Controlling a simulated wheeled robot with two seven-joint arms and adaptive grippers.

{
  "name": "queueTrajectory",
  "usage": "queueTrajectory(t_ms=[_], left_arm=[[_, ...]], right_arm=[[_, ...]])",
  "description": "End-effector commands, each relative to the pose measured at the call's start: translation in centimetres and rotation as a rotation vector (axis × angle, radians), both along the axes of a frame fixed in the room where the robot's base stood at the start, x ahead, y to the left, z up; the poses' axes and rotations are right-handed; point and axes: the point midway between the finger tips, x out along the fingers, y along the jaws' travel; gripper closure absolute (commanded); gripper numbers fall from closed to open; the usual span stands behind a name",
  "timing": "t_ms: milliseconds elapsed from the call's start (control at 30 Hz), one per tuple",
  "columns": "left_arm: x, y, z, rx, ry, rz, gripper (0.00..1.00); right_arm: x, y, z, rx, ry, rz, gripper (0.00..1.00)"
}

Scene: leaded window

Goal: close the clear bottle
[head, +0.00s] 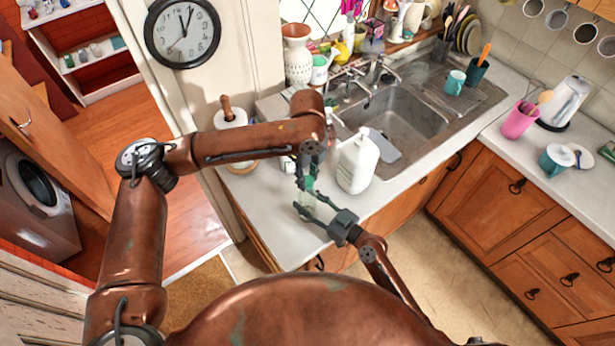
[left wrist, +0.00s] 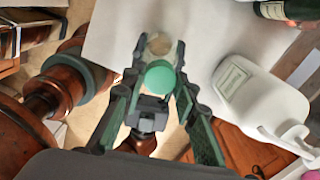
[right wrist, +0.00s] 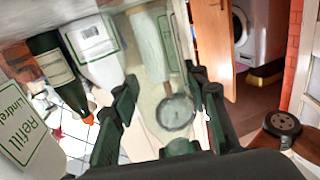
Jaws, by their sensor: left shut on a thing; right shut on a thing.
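In the head view my left gripper (head: 308,168) points down over the counter. It is shut on a green cap (head: 308,183), which shows as a round green top between its fingers in the left wrist view (left wrist: 160,76). Below it, my right gripper (head: 318,206) reaches in from the lower right, shut on the clear bottle (head: 312,199). In the right wrist view the see-through bottle (right wrist: 175,112) sits between the fingers. The cap is just above or at the bottle's top; I cannot tell if they touch. The fingers hide much of the bottle.
A large white pump bottle (head: 357,162) stands close to the right of the grippers. A dark green bottle (right wrist: 60,72) is also nearby. The sink (head: 392,120) lies behind to the right, a paper towel holder (head: 233,135) to the left. The counter's front edge is close.

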Motion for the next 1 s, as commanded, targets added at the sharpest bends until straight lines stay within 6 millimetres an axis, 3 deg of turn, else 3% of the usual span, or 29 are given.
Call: queueTrajectory(t_ms=[100, 133, 367, 733, 1000], left_arm=[[-0.1, -0.1, 0.0, -0.001, 0.001, 0.004, 1.00], [-0.1, -0.1, 0.0, -0.001, 0.001, 0.004, 0.72], [-0.1, -0.1, 0.0, -0.001, 0.001, 0.007, 0.56], [0.0, 0.0, 0.5, -0.001, -0.001, 0.009, 0.56], [0.0, 0.0, 3.7, 0.000, -0.001, 0.009, 0.56]], right_arm=[[-0.1, 0.0, -0.3, -0.003, 0.004, 0.001, 1.00], [-0.1, 0.0, -0.3, -0.003, 0.004, 0.001, 1.00], [-0.1, 0.0, -0.3, -0.003, 0.005, 0.001, 1.00], [-0.1, 0.0, -0.3, -0.003, 0.005, 0.001, 1.00], [-0.1, 0.0, -0.3, -0.003, 0.004, 0.001, 1.00]])
